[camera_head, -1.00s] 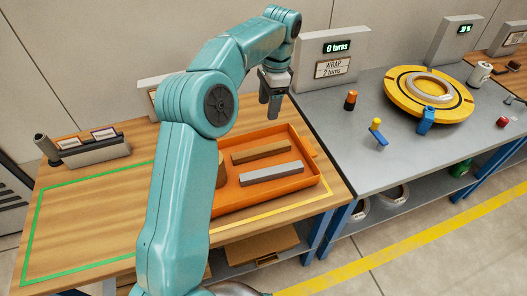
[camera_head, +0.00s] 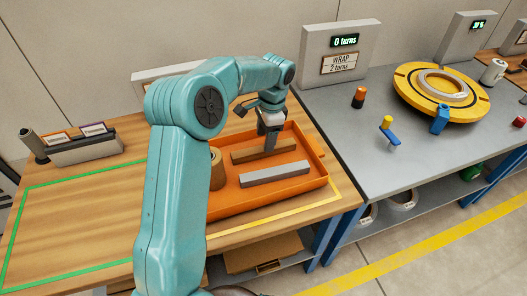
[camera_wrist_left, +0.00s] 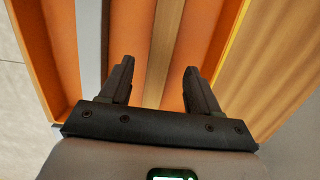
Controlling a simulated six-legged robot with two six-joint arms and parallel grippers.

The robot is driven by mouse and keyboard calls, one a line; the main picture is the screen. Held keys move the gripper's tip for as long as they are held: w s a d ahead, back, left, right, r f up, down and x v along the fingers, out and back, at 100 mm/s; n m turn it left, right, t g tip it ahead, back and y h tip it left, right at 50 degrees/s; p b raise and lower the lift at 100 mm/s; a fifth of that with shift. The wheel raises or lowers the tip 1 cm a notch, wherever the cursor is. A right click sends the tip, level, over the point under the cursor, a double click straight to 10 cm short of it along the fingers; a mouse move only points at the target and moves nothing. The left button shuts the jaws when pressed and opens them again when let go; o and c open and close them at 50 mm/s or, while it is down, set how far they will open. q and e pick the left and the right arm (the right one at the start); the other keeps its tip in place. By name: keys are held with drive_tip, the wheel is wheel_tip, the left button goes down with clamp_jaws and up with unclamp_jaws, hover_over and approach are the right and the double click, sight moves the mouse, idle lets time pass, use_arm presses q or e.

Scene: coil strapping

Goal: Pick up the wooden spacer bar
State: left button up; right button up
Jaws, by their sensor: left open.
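The wooden spacer bar (camera_head: 247,156) lies in the orange tray (camera_head: 317,167) on the wooden bench, behind a grey bar (camera_head: 275,174). My left gripper (camera_head: 270,148) points down over the middle of the wooden bar and is open. In the left wrist view the wooden bar (camera_wrist_left: 164,45) runs between the two open fingers of my left gripper (camera_wrist_left: 158,68); the grey bar (camera_wrist_left: 90,40) is left of them. I cannot tell whether the fingers touch the wooden bar. My right gripper is not in view.
A brown cylinder (camera_head: 217,170) stands at the tray's left end, partly behind my arm. The grey table to the right holds a yellow turntable (camera_head: 410,95) with a ring, an orange-topped post (camera_head: 359,97) and a display.

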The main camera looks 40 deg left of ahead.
use_arm(q)
drive_tip(key=f, duration=0.4)
drive_tip(key=shift+s+f, duration=0.25)
drive_tip(key=shift+f, duration=0.1)
drive_tip(key=c, duration=1.1)
drive_tip(key=shift+r, duration=0.1)
